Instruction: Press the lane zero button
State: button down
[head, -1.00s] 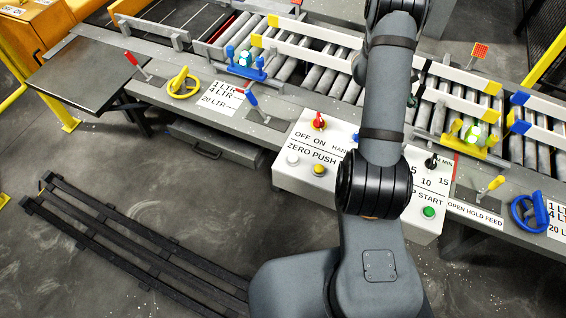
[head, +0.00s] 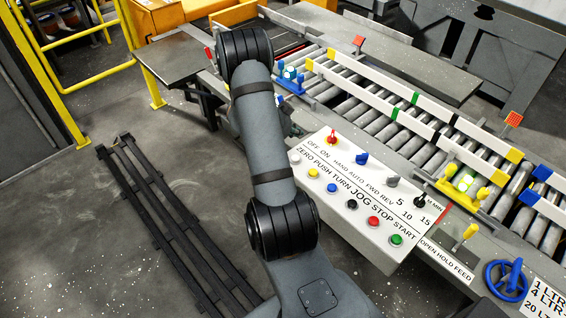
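A white control panel (head: 335,212) stands in the middle of the head view, with a row of buttons under printed labels. The white button (head: 294,157) by the word ZERO is at the panel's left end, close beside my arm's outline. To its right come a yellow button (head: 313,172), a blue button (head: 332,187), a black button (head: 352,204), a red button (head: 373,221) and a green button (head: 396,240). My arm rises left of the panel. My gripper does not show.
Roller conveyor lanes (head: 380,125) with white guide rails run behind the panel. A red selector knob (head: 331,139) and a blue selector knob (head: 362,158) sit above the buttons. A blue handwheel (head: 505,280) is at lower right. A dark slatted rack (head: 170,225) lies on the floor left.

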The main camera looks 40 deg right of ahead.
jog(key=shift+w+d, duration=0.1)
jog(key=shift+f, duration=0.1)
notch_tip(320, 180, down, 9)
jog(key=b, duration=0.8)
dwell(1.3)
jog(key=shift+f+b, duration=0.25)
jog(key=shift+b, duration=0.1)
jog(key=shift+f+b, duration=0.5)
dwell(0.7)
dwell(0.3)
jog(key=shift+r+p, duration=0.85)
jog(key=shift+r, duration=0.1)
